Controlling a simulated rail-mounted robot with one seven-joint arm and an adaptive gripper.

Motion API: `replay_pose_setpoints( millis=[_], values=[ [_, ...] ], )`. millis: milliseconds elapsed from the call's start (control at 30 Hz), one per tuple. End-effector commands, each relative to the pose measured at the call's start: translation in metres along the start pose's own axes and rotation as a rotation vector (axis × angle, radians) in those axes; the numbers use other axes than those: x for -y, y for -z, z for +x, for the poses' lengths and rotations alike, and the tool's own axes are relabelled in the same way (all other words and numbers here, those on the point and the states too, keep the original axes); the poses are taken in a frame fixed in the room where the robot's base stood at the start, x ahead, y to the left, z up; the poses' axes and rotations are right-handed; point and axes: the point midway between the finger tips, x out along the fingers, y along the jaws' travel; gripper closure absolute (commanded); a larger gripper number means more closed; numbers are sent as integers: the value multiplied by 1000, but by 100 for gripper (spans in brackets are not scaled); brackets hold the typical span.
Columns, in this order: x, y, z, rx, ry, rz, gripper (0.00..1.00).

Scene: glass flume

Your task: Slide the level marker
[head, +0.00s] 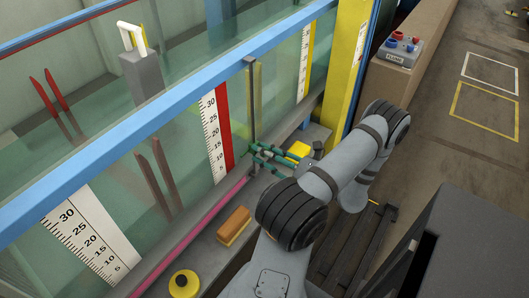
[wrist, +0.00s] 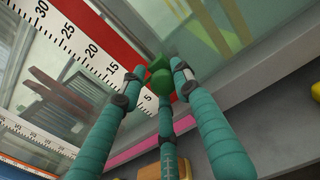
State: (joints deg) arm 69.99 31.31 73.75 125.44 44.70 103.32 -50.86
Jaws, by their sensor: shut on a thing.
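My gripper (head: 262,152) has several teal fingers and is at the glass, just right of a white scale (head: 211,135) with a red strip (head: 225,125). In the wrist view my gripper (wrist: 158,82) is shut on a small green piece (wrist: 159,77), which I take for the level marker. It sits between the fingertips near the low end of the scale, beside the red strip (wrist: 106,38). In the head view the fingers blend with the marker, so I cannot make out its outline. A thin upright dark rod (head: 252,95) stands by the fingertips.
A blue rail (head: 165,115) runs along the glass top. On the ledge are an orange-brown block (head: 234,225), a round yellow thing (head: 184,284) and a yellow block (head: 299,150) near my gripper. A yellow post (head: 346,70) stands right of the glass; a control box (head: 398,50) is beyond.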

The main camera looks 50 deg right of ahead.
Motion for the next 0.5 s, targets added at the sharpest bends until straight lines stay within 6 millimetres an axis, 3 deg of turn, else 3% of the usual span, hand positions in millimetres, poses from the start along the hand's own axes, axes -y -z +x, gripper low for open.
replay_pose_setpoints(
  millis=[33, 100, 500],
  values=[
    [8, 0, -2, 0, 24, -3, 96],
    [8, 0, -2, 0, 25, -4, 100],
    [10, -8, -3, 0, 29, -7, 100]
  ],
)
